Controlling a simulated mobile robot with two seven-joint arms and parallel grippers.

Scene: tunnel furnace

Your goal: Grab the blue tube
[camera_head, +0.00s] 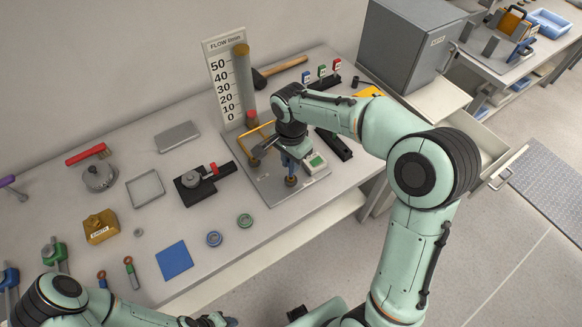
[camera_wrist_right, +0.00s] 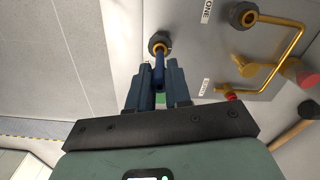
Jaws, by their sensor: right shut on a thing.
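The blue tube (camera_wrist_right: 159,76) stands out from a dark ring fitting with a brass centre (camera_wrist_right: 158,44) on the grey panel in the right wrist view. My right gripper (camera_wrist_right: 160,92) is shut on the tube, one finger on each side. In the head view my right gripper (camera_head: 290,168) reaches down over the panel's front fitting (camera_head: 290,181), and the tube is mostly hidden by the fingers there. My left gripper (camera_head: 215,320) is at the bottom edge, away from the panel, and its fingers are too unclear to read.
A brass pipe (camera_head: 257,132) and the flow scale board (camera_head: 226,82) stand behind the gripper. A grey cabinet (camera_head: 410,45) stands at back right. A blue square (camera_head: 174,261) lies at front left.

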